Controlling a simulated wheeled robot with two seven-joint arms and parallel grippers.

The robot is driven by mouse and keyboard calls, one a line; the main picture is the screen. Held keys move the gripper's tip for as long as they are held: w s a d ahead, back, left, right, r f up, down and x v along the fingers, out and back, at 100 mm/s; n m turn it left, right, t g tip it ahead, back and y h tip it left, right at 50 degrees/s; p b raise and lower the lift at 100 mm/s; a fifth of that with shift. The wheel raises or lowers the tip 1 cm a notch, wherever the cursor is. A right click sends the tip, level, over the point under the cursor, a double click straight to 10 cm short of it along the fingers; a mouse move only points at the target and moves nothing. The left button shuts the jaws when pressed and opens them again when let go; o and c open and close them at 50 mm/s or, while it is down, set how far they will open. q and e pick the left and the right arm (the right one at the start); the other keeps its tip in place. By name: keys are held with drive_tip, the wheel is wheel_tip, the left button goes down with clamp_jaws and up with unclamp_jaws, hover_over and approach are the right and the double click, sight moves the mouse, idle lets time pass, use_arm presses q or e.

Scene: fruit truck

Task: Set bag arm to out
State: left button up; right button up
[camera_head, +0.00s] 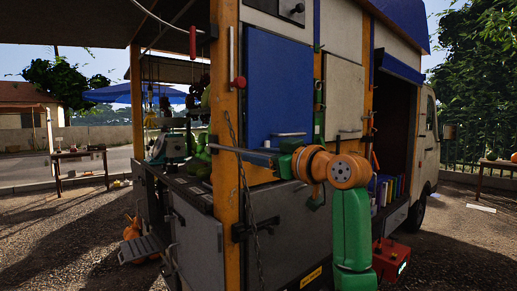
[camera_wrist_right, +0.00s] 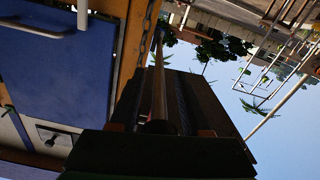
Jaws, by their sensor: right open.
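My right gripper (camera_head: 272,157), at the end of the green and orange arm, is level with the truck's side, below the blue panel. A slim grey bar (camera_head: 232,151), which looks like the bag arm, runs left from the gripper past the orange corner post. In the right wrist view a long thin rod (camera_wrist_right: 158,85) runs away from the camera between the dark jaws (camera_wrist_right: 160,115). The jaws are open; I cannot tell whether they touch the rod. The bar's mount is hidden. My left gripper is not in view.
The orange post (camera_head: 227,110) carries a hanging chain (camera_head: 244,185) and a red-knobbed lever (camera_head: 238,82). The blue panel (camera_head: 275,85) and lower grey door (camera_head: 280,215) are close behind my arm. A folding step (camera_head: 141,248) and pumpkins (camera_head: 132,230) are at left.

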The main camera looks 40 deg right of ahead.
drive_tip(key=shift+s, duration=0.1)
drive_tip(key=shift+c, duration=1.1)
clamp_jaws()
